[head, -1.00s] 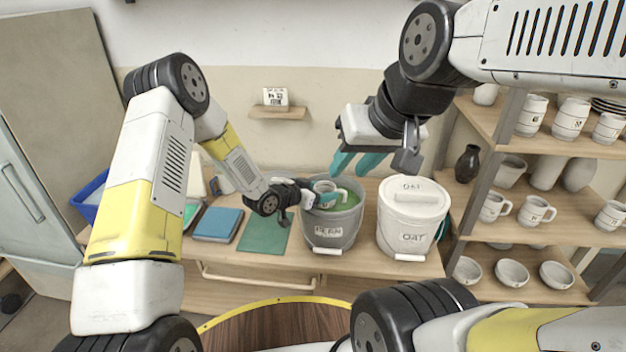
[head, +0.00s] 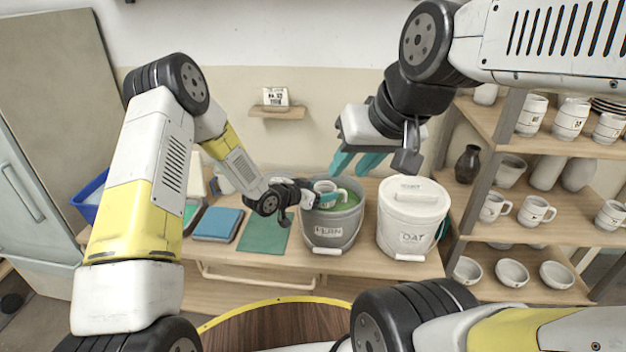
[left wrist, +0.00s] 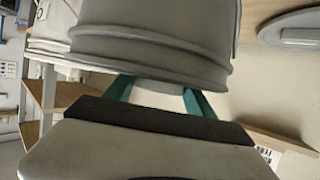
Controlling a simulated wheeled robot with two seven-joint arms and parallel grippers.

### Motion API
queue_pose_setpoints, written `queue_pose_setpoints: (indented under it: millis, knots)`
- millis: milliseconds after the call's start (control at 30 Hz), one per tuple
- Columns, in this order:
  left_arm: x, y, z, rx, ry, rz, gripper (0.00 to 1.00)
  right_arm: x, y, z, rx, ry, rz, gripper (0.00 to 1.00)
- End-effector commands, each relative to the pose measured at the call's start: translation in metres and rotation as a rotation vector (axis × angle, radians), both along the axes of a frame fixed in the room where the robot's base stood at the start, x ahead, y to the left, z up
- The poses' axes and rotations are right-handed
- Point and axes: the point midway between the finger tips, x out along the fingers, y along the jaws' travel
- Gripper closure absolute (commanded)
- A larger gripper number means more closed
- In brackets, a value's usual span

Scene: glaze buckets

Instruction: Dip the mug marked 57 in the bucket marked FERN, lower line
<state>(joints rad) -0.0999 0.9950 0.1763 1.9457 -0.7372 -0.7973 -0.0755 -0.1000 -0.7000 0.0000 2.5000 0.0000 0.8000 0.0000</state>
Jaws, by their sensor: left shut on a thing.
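The grey FERN bucket (head: 333,236) stands open on the bench with green glaze (head: 350,200) inside. A light mug (head: 327,186) is within the bucket's mouth, roughly upright, with its handle to the right. My left gripper (head: 317,198) reaches in from the left and is shut on the mug. Its teal fingers also show in the left wrist view (left wrist: 158,98), with the grey bucket wall (left wrist: 150,45) close by. The mug's number is not readable, and its lower part and any lines are hidden. My right gripper (head: 358,163) is open and empty, above and behind the bucket.
The lidded white OAT bucket (head: 411,222) stands just right of the FERN bucket. A green mat (head: 264,234) and a blue book-like block (head: 217,224) lie to the left. Shelves (head: 530,222) with mugs and bowls stand at right. A small sign (head: 275,97) sits on a wall ledge.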

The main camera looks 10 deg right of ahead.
Motion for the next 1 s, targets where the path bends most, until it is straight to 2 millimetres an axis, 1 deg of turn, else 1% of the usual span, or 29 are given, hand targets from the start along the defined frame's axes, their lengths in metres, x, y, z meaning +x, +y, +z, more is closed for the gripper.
queue_pose_setpoints:
  millis: [533, 700, 1000]
  knots:
    - [0.001, 0.000, 0.050, -0.002, -0.004, -0.001, 0.93, 0.000, 0.000, 0.000, 0.000, 0.000, 0.000, 0.67]
    - [0.000, 0.000, 0.055, -0.002, -0.003, 0.000, 0.93, 0.000, 0.000, 0.000, 0.000, 0.000, 0.000, 0.67]
    - [0.000, 0.000, 0.055, -0.001, -0.002, 0.000, 0.93, 0.000, 0.000, 0.000, 0.000, 0.000, 0.000, 0.67]
